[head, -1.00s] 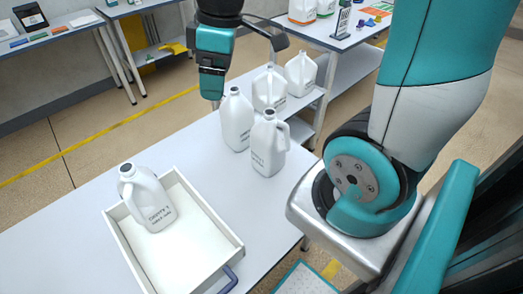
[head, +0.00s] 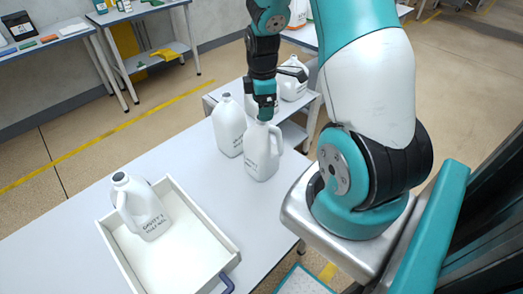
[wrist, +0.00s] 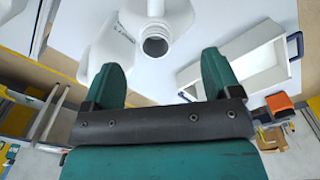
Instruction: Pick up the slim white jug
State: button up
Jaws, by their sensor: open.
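A slim white jug (head: 262,152) with a side handle stands upright on the table, nearest my arm. In the wrist view its round open mouth (wrist: 155,45) shows just beyond the gap between my fingertips. My gripper (head: 265,112) is right above this jug's top, pointing down, and hides part of its neck. The two teal fingers stand apart with nothing held between them; the gripper also shows in the wrist view (wrist: 160,68). Whether a finger touches the jug cannot be told.
Another white jug (head: 229,127) stands close at the left. More white jugs (head: 292,83) stand behind, partly hidden by my arm. A white tray (head: 205,278) holds a labelled jug (head: 140,207). The table (head: 90,210) is clear left of the tray.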

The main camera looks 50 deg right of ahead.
jog(key=shift+w+d+f+p, duration=0.1)
jog(key=shift+f+p, duration=0.3)
jog(key=shift+f, duration=1.1)
jog(key=shift+w+f+p, duration=0.1)
jog(key=shift+f+p, duration=0.3)
jog(key=shift+f, duration=1.05)
jog(key=shift+c, duration=0.2)
jog(key=c, duration=0.8)
